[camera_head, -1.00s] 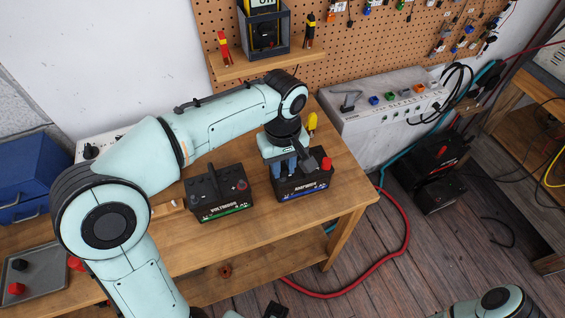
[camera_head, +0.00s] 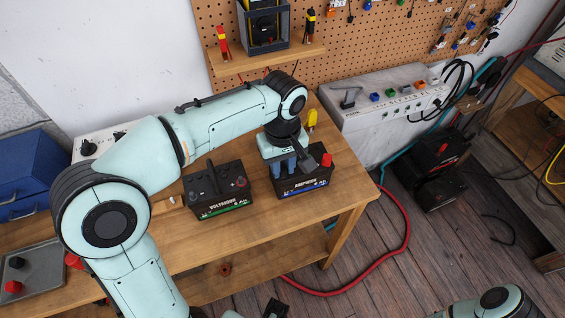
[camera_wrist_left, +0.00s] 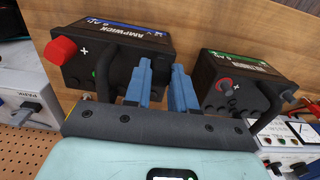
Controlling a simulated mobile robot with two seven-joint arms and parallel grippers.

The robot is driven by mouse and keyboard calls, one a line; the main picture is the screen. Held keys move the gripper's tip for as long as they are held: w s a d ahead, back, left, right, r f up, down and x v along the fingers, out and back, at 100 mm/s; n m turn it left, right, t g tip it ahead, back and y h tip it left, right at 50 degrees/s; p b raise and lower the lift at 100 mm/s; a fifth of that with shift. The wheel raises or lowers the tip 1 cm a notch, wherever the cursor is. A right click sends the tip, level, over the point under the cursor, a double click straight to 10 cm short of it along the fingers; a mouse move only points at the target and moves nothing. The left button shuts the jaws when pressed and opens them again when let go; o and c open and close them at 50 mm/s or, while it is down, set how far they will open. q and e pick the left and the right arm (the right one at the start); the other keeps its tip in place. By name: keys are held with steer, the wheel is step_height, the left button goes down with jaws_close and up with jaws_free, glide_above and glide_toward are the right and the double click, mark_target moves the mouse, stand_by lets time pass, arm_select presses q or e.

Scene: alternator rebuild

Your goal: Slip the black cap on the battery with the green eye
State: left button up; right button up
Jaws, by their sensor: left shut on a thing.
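The AMPWICK battery (camera_head: 304,187), black with a blue stripe, stands on the bench. It has a red cap (camera_head: 326,161) on its plus post, and a green eye (camera_wrist_left: 96,74) shows on its top in the left wrist view. My left gripper (camera_head: 286,168) points down at the left part of this battery's top. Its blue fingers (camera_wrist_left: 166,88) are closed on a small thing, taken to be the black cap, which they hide. I cannot tell whether it touches the post. The VOLTMOOR battery (camera_head: 222,207), with a green stripe and a raised handle, stands to the left.
A grey tray (camera_head: 42,274) at the left holds a black cap (camera_head: 17,263) and a red cap (camera_head: 14,287). A blue box (camera_head: 25,182) stands behind it. A yellow-handled tool (camera_head: 312,118) is behind my left gripper. The bench is bare in front of the batteries.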

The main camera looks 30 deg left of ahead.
mark_target(282, 168)
arm_select(q)
steer(key=shift+f, duration=0.4)
arm_select(e)
steer(key=shift+s+f, duration=0.1)
steer(key=shift+f, duration=0.2)
arm_select(q)
steer(key=o, duration=0.9)
steer(key=shift+c, duration=0.2)
steer(key=shift+r, duration=0.15)
step_height(282, 168, up, 13)
steer(key=p, duration=0.2)
steer(key=shift+p, duration=0.35)
arm_select(e)
steer(key=r, duration=0.1)
steer(key=w+r, duration=0.1)
steer(key=r, duration=0.1)
steer(key=shift+w+r, duration=0.25)
steer(key=shift+w, duration=0.05)
